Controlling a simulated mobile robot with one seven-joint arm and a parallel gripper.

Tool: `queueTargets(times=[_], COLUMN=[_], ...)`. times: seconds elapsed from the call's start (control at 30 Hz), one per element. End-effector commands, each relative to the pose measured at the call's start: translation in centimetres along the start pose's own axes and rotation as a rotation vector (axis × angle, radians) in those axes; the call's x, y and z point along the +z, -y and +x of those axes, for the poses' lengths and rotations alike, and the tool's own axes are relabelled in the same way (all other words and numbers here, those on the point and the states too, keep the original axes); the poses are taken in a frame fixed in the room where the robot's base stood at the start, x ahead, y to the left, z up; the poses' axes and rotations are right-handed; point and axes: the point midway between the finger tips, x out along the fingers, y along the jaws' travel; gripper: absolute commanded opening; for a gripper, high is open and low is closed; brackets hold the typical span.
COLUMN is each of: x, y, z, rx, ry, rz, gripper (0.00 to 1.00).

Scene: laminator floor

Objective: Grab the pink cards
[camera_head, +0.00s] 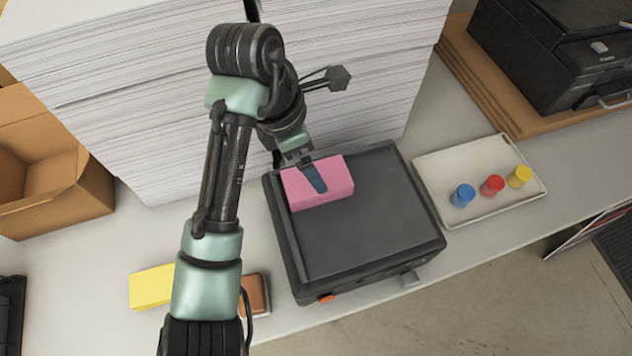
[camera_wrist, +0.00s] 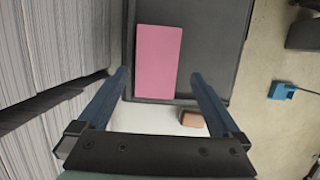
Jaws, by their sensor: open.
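The pink cards (camera_head: 325,186) form a small stack lying on the left part of the black laminator's flat top (camera_head: 385,215). In the wrist view the pink cards (camera_wrist: 158,62) show as an upright rectangle ahead of the fingers, slightly left of centre. My gripper (camera_head: 314,180) is over the cards in the head view, and one blue finger covers part of them. The height of the fingertips above the cards is hard to tell.
Tall white paper stacks (camera_head: 150,90) stand close behind the laminator. A white tray (camera_head: 440,165) with blue, red and yellow pieces is at right. A yellow block (camera_head: 151,287) and a brown item (camera_head: 254,294) lie at left. A cardboard box (camera_head: 50,175) and a black printer (camera_head: 550,50) stand farther out.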

Motion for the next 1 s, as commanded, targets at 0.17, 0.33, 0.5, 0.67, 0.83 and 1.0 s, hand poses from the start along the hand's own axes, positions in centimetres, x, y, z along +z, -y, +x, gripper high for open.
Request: queueTargets(times=[0.17, 0.33, 0.5, 0.67, 0.83, 1.0], x=[-0.1, -0.5, -0.7, -0.7, -0.7, -0.7], y=[0.0, -0.2, -0.3, -0.3, -0.3, -0.3], z=[1.2, 2.8, 5.2, 6.3, 6.3, 6.3], rx=[0.001, -0.001, -0.001, 0.001, 0.002, 0.002], ry=[0.000, -0.001, -0.001, 0.000, 0.000, 0.000], rz=[-0.001, -0.003, -0.001, 0.001, 0.001, 0.001], gripper=[1.00, 1.00, 1.00, 1.00, 1.00, 0.73])
